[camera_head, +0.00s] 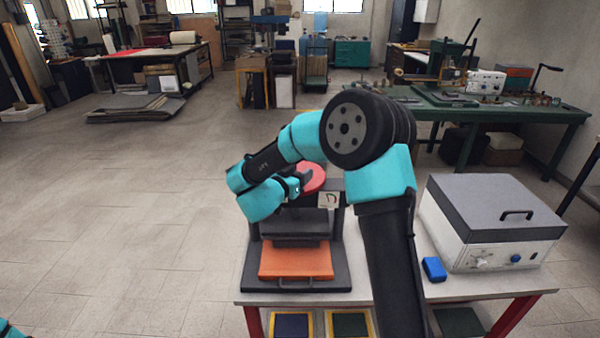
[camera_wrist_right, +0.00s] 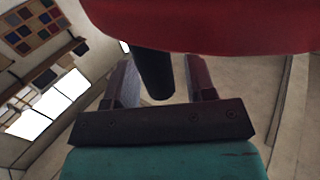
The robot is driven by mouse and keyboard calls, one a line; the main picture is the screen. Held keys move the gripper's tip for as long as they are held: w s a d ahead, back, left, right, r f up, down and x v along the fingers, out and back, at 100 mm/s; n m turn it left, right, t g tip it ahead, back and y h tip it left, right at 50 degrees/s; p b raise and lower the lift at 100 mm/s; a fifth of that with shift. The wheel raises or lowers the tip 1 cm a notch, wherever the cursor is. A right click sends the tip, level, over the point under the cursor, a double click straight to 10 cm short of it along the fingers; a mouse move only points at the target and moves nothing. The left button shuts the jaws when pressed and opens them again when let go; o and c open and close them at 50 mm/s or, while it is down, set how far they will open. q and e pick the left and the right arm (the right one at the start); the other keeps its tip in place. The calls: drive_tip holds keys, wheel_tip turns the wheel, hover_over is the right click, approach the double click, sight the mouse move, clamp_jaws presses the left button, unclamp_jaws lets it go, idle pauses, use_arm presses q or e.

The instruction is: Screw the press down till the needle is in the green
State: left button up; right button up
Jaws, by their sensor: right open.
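The press (camera_head: 338,220) stands on the white-topped table, with a dark frame and an orange lower plate (camera_head: 290,260). Its red wheel (camera_head: 314,178) is on top, partly hidden by my right arm; it also fills the top of the wrist view (camera_wrist_right: 205,22). A small white gauge plate (camera_head: 328,200) with a dark arc sits on the front; the needle and green are too small to make out. My right gripper (camera_head: 302,184) is at the wheel. Its fingers are open on either side of the wheel's dark handle (camera_wrist_right: 155,78), with gaps visible. My left gripper is out of view.
A white box with a grey lid (camera_head: 495,205) and a small blue block (camera_head: 434,269) stand right of the press on the table (camera_head: 415,298). Framed coloured panels (camera_head: 350,324) lie below the table.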

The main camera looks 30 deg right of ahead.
drive_tip(key=v, duration=1.7)
